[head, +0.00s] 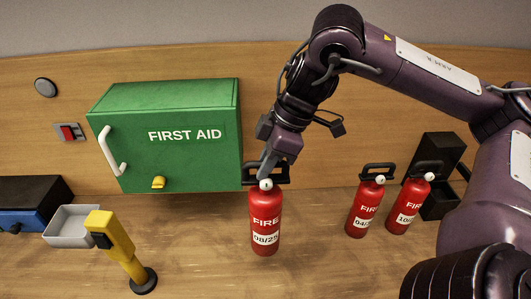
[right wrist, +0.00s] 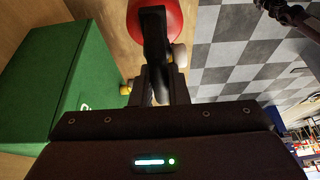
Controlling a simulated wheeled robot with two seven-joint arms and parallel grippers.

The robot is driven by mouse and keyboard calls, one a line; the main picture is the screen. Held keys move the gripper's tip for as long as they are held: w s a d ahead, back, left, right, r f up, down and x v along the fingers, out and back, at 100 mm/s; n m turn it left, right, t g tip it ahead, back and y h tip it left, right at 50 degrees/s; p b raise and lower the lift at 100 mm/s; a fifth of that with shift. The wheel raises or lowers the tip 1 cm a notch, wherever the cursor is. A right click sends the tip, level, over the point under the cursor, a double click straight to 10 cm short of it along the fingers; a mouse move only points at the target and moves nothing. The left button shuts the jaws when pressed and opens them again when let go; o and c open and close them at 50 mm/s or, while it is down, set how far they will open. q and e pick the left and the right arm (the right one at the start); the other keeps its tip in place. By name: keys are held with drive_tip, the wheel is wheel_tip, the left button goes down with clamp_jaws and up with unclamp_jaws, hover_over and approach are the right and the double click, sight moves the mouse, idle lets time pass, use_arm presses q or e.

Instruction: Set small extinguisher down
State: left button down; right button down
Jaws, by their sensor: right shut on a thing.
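A small red extinguisher (head: 265,222) labelled FIRE 08/25 is upright at the middle of the wooden surface in the head view. My right gripper (head: 266,172) comes down from above and is shut on its black top handle. In the right wrist view the gripper (right wrist: 163,88) closes on the black handle, with part of the red body (right wrist: 172,18) beyond it. I cannot tell whether the extinguisher's base touches the surface. Two similar red extinguishers, one (head: 364,208) marked 04/2 and one (head: 407,206) marked 10/, stand to the right. My left gripper is not in view.
A green FIRST AID cabinet (head: 170,165) is just left of the held extinguisher. A yellow post device (head: 117,238) with a grey tray (head: 68,228) stands at left. A black open box (head: 440,160) is behind the right extinguishers. The wooden surface (head: 315,230) between the extinguishers is clear.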

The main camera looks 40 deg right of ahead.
sight(266, 207)
drive_tip(key=shift+w+f, duration=0.1)
drive_tip(key=shift+f, duration=0.45)
wheel_tip(266, 207, down, 8)
drive_tip(key=b, duration=0.6)
drive_tip(key=shift+f, duration=0.2)
wheel_tip(266, 207, down, 3)
drive_tip(key=shift+r+b, duration=0.1)
drive_tip(key=shift+b, duration=0.6)
drive_tip(key=shift+f, duration=0.25)
drive_tip(key=c, duration=1.7)
unclamp_jaws()
drive_tip(key=shift+f, duration=0.15)
drive_tip(key=o, duration=0.3)
drive_tip(key=shift+s, duration=0.2)
